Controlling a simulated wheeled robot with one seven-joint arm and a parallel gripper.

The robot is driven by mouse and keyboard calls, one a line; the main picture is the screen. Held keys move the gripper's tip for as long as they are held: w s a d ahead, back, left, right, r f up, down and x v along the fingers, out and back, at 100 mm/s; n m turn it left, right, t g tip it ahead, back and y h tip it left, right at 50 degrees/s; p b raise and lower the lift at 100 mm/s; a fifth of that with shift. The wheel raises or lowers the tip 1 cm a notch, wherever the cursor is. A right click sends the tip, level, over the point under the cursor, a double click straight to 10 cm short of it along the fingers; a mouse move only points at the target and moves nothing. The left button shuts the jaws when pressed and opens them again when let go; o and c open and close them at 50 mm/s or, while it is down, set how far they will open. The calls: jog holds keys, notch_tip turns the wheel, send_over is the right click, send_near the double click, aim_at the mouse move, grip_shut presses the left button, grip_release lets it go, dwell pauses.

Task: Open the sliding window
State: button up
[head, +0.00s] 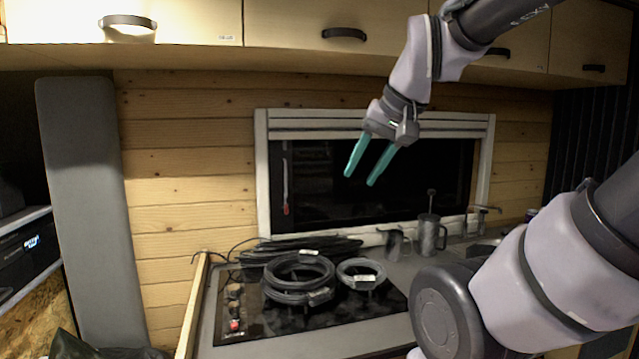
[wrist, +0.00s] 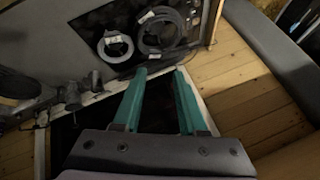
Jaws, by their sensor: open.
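The sliding window (head: 420,190) is a dark pane in a white frame on the wood-panelled wall, in the middle of the head view. A slim upright handle with a red tip (head: 285,190) shows at the pane's left side. My gripper (head: 360,180) has two teal fingers, apart and empty, pointing down in front of the window's upper middle. The fingers also show in the wrist view (wrist: 160,72), with the dark window and its pale frame (wrist: 95,103) around them. I cannot tell the exact gap between fingertips and pane.
Below the window is a black cooktop (head: 260,315) with coiled cables (head: 300,278). Metal jugs (head: 430,236) and a tap (head: 484,212) stand on the counter to the right. Overhead cabinets (head: 300,25) run above. A grey padded panel (head: 85,190) stands at left.

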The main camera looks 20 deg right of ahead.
aim_at(289, 179)
jog(key=w+a+f+m+g+y, duration=0.1)
jog(key=w+a+m+y, duration=0.45)
jog(key=w, duration=0.55)
jog(key=w+a+m+y, duration=0.4)
jog(key=w+m, duration=0.2)
jog(key=w, duration=0.5)
jog(key=w+d+f+m+t+h, duration=0.1)
jog(key=w+d+f+m+t, duration=0.25)
jog(key=w, duration=0.35)
jog(key=w+d+f+m+t, duration=0.3)
jog(key=w+f+m, duration=0.15)
jog(key=w, duration=0.25)
jog(key=w+d+f+m+t+h, duration=0.1)
jog(key=w+d+f+m+t, duration=0.3)
jog(key=w, duration=0.4)
jog(key=shift+m+g, duration=0.65)
jog(key=x, duration=0.3)
jog(key=r+x, duration=0.1)
jog(key=x, duration=0.6)
jog(key=shift+s+a+r, duration=0.1)
jog(key=shift+a+r, duration=0.15)
jog(key=shift+a, duration=0.05)
grip_shut()
